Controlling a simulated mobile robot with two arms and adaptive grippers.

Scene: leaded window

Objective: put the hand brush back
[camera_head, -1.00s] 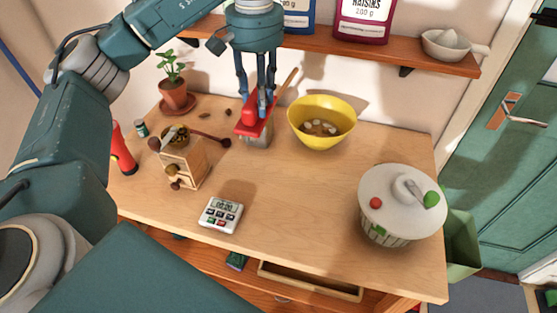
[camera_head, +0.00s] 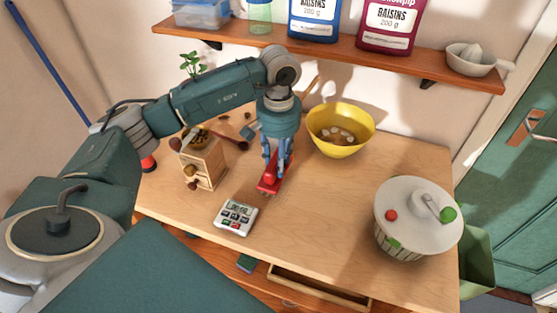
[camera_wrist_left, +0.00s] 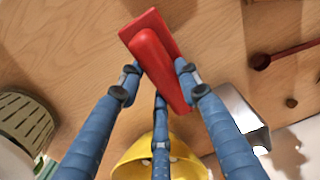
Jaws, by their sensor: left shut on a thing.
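The red hand brush (camera_head: 269,182) is held by my left gripper (camera_head: 274,165) over the middle of the table (camera_head: 330,210), just right of and behind the kitchen timer (camera_head: 236,217). In the left wrist view the brush (camera_wrist_left: 160,68) shows a flat red block and a rounded red handle. The fingers of my left gripper (camera_wrist_left: 158,82) close around the handle. I cannot tell whether the brush touches the table. My right gripper is not in view.
A wooden grinder (camera_head: 200,160) stands at left. A shelf (camera_head: 350,62) with raisin packs (camera_head: 390,25) runs above. A drawer (camera_head: 320,287) sits below the table's front edge. The middle right is clear.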

